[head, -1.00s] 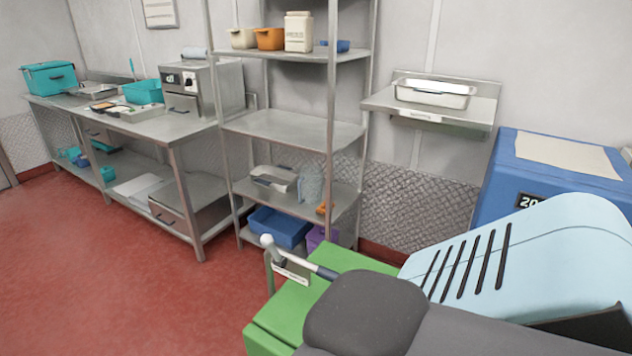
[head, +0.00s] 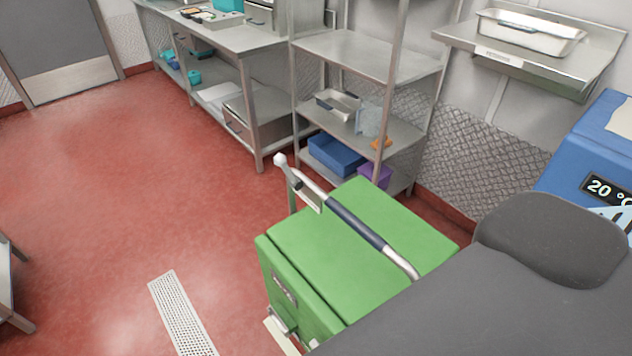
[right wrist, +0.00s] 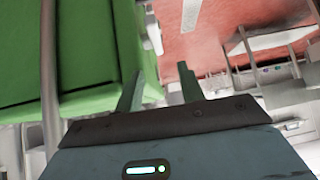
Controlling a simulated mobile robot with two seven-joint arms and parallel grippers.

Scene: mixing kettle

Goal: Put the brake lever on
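A green cart (head: 335,235) stands on the red floor in the head view, with a dark-gripped push handle (head: 355,225) across its top. At its far left corner, a short lever with a pale round knob (head: 280,160) stands tilted near the end of the handle, above a small label plate. I cannot tell for sure that this is the brake lever. In the right wrist view my right gripper (right wrist: 160,85) is open and empty, beside a green surface. My left gripper is not in view.
A metal shelf rack (head: 365,55) and a steel workbench (head: 235,40) stand behind the cart. A blue unit reading 20 °C (head: 590,160) is at the right. Red floor with a drain grate (head: 180,315) lies clear to the left.

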